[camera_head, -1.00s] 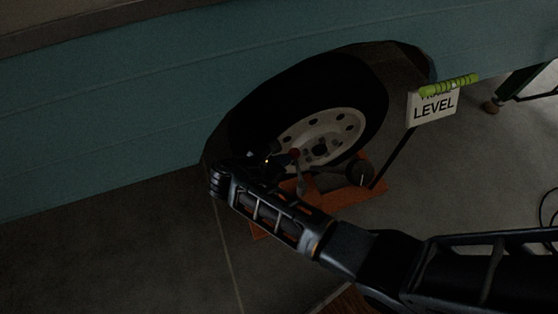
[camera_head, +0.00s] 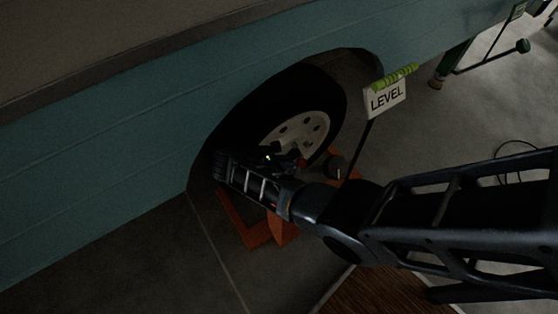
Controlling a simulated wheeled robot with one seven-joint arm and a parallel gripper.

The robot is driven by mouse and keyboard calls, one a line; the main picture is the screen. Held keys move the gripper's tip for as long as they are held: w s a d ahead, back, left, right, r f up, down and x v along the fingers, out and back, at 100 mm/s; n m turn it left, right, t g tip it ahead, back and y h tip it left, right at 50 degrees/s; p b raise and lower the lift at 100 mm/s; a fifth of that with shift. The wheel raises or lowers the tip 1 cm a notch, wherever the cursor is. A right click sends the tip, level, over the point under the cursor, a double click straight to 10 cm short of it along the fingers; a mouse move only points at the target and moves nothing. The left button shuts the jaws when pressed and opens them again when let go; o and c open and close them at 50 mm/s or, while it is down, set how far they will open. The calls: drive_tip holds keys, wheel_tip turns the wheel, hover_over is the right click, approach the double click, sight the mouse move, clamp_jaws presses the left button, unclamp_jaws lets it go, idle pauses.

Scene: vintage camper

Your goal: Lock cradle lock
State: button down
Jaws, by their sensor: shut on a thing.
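The orange cradle (camera_head: 240,222) sits on the floor under the camper's wheel (camera_head: 290,135); its near left part shows, and my arm hides much of the rest. My gripper (camera_head: 290,160) is in front of the wheel's lower part, above the cradle. It is shut on the small red end (camera_head: 301,162) of the cradle lock's handle. The fingers are dark and the grip itself is hard to make out. The lower part of the handle is hidden behind my arm.
A white LEVEL sign (camera_head: 386,96) with a green level tube stands on a dark post right of the wheel. A dark round knob (camera_head: 335,168) is near the post. The teal camper side (camera_head: 110,160) is close on the left. A brown wooden surface (camera_head: 375,292) is in front.

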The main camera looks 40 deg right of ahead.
drive_tip(key=shift+s+d+m+g+p, duration=0.3)
drive_tip(key=shift+s+d+m+g, duration=0.15)
drive_tip(key=shift+d, duration=0.25)
drive_tip(key=shift+s+d+f, duration=0.1)
drive_tip(key=shift+s+d, duration=0.05)
drive_tip(key=shift+s, duration=0.1)
